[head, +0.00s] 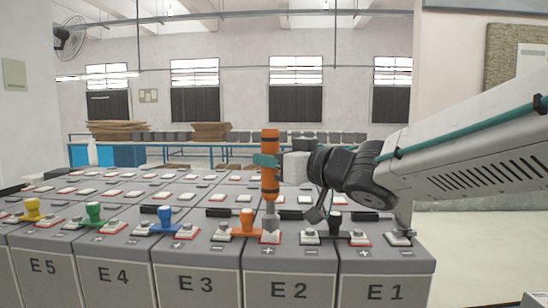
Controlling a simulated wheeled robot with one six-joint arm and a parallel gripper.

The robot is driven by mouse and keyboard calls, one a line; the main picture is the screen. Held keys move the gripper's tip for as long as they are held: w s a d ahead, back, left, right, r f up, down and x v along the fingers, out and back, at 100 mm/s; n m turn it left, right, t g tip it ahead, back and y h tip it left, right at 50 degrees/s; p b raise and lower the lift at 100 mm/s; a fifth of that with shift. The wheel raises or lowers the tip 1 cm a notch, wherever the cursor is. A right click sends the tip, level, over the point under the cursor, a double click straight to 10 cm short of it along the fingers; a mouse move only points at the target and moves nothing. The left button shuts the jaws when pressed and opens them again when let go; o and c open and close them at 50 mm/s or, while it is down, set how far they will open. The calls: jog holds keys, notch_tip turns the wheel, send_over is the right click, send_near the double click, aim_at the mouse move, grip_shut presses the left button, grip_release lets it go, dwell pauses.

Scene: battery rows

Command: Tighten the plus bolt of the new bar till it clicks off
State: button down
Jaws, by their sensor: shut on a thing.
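My gripper (268,161) is shut on an upright orange tool (270,182) with dark bands, gripped around its upper half. The tool's grey lower end (270,222) stands over the plus terminal (271,238) of battery E2, at the right end of a bar with an orange knob (247,220). The tool's tip seems to touch the bolt there, but the bolt itself is hidden. The orange-knobbed bar reaches left toward the E3 terminal (222,234).
Bars with black (335,218), blue (165,216), green (94,211) and yellow (32,206) knobs join other front terminals. My arm comes in from the right above battery E1 (388,268). More battery rows lie behind. A blue-framed bench (180,143) stands farther back.

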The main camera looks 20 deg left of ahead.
jog(key=shift+f, duration=0.8)
dwell(3.0)
jog(key=shift+r, duration=0.1)
